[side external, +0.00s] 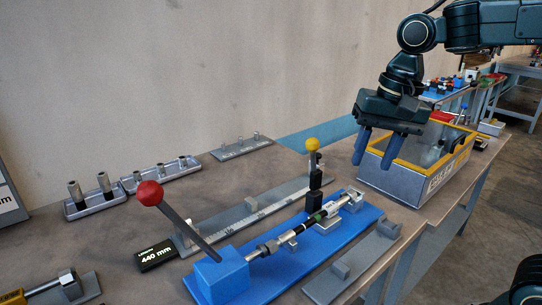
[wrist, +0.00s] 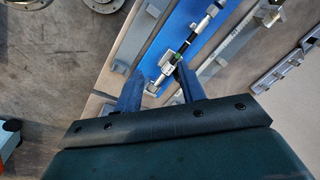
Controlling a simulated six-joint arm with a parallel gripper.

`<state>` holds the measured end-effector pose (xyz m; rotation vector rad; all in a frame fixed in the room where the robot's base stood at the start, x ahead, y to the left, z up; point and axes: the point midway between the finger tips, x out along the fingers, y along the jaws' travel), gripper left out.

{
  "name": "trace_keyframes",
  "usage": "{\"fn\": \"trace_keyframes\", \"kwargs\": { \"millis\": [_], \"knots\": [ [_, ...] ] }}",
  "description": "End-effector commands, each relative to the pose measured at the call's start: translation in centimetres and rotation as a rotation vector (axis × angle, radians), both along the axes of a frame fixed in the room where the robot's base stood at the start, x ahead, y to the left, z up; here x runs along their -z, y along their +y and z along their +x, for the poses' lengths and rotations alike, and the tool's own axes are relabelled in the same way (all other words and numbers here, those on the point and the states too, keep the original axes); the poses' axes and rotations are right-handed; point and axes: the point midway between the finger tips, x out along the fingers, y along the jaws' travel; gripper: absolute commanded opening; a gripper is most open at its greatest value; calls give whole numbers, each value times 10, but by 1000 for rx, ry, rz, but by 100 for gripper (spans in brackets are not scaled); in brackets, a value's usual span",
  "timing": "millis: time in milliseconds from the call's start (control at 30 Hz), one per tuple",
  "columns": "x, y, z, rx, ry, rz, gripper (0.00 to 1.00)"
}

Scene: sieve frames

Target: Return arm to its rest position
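My gripper (side external: 379,145) hangs in the air at the upper right of the side view, pointing down, near the left end of a yellow-rimmed grey bin. Its two blue fingers stand apart with nothing seen between them. In the wrist view, my gripper (wrist: 156,88) also shows its fingers spread, above the blue fixture's end. The blue fixture (side external: 335,237) lies on the bench below and left of the gripper. It bears a dark rod (side external: 310,224) and a lever with a red ball (side external: 149,193).
The yellow-rimmed bin (side external: 397,181) stands close below the gripper. A yellow-knobbed upright (side external: 315,180) stands beside the fixture. A display reading 440 mm (side external: 157,254) sits at its left. Trays of metal posts (side external: 166,184) stand along the wall. The bench between the wall and bin is partly bare.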

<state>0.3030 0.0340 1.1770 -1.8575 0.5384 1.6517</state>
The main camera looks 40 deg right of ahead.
Motion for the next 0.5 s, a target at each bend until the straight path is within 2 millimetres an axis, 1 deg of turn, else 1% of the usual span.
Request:
{"fn": "trace_keyframes", "kwargs": {
  "millis": [33, 267, 500],
  "knots": [
    [-1, -2, -11, -42, -29, -8, 40],
    [1, -11, -50, -244, -147, -71, 40],
    [12, -22, -89, -449, -260, -168, 40]
  ]
}}
